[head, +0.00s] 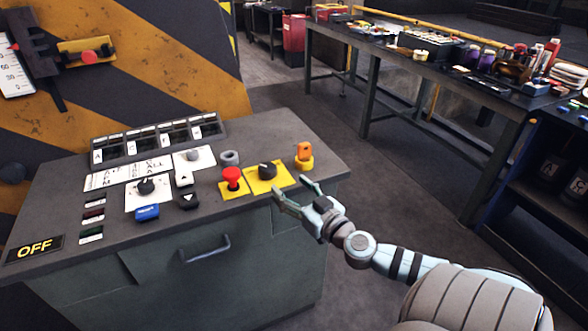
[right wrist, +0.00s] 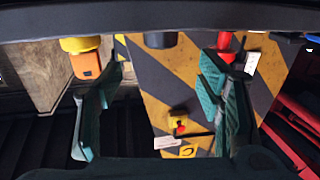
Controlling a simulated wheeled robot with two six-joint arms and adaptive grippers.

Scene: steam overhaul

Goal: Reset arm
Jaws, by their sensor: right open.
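My right gripper (head: 302,196) is open and empty at the right front part of the grey control console (head: 310,133). It is close to the black rotary knob (head: 267,170) on its yellow plate, a little to the knob's right and nearer to me. In the right wrist view my right gripper's fingers (right wrist: 160,95) stand wide apart. The dark knob (right wrist: 160,40) shows between them at the top edge. The red mushroom button (head: 232,175) is left of the knob, and the orange switch (head: 304,152) on a yellow base is behind the gripper. My left gripper does not show.
The console also carries a blue button (head: 147,212), arrow buttons (head: 186,178), a row of meters (head: 160,139) and an OFF sign (head: 35,249). A striped wall (head: 170,50) stands behind. A cluttered workbench (head: 400,52) is at the back right, with open floor between.

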